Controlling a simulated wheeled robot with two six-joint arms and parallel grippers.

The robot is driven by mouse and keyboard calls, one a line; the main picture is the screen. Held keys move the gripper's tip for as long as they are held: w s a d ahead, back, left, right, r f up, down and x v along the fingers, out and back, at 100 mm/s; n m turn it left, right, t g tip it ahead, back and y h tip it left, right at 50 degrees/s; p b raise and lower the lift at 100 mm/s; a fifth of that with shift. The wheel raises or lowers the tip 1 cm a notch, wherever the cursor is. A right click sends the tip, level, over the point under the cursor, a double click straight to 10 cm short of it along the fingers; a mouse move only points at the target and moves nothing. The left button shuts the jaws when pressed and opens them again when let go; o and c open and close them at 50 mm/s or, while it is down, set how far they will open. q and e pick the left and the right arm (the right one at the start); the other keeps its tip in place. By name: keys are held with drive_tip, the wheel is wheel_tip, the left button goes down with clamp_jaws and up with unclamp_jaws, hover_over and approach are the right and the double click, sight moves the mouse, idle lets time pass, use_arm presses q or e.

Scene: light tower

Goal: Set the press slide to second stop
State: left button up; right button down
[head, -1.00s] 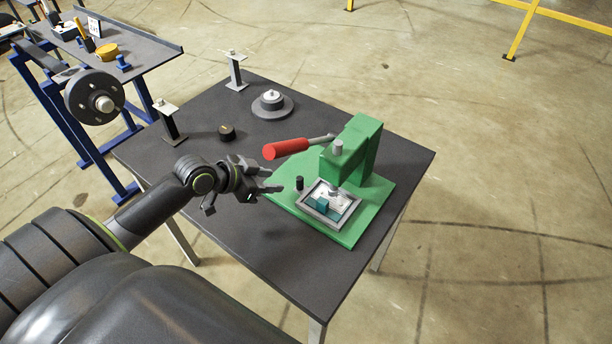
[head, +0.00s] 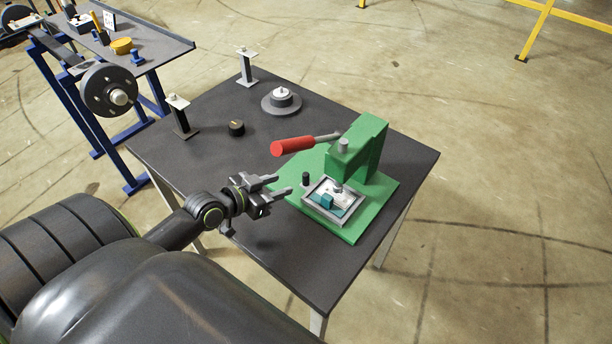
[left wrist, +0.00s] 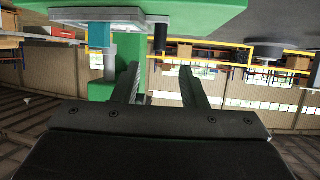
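The green press (head: 365,150) stands on the dark table, with a red-handled lever (head: 292,146) sticking out to the left. On its green base sits a grey-framed tray (head: 318,212) with a teal block (head: 327,201) in it; I take this as the slide, but its stops cannot be made out. A small black knob (head: 305,179) stands on the base at the tray's left corner. My left gripper (head: 284,186) is open and empty, just left of the knob. In the left wrist view, the knob (left wrist: 160,38) shows beyond the parted fingers (left wrist: 160,85). My right gripper is not in view.
A round grey disc part (head: 281,101), a small black dial (head: 236,128) and two posts (head: 180,115) stand on the table's left and back. A blue-legged bench (head: 150,58) is at the upper left. The table's front edge is clear.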

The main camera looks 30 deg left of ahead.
sight(306, 174)
use_arm(q)
drive_tip(key=x, duration=1)
drive_tip(key=shift+w+f+p, duration=0.15)
drive_tip(key=shift+w+p, duration=0.15)
clamp_jaws()
drive_tip(key=shift+d, duration=0.15)
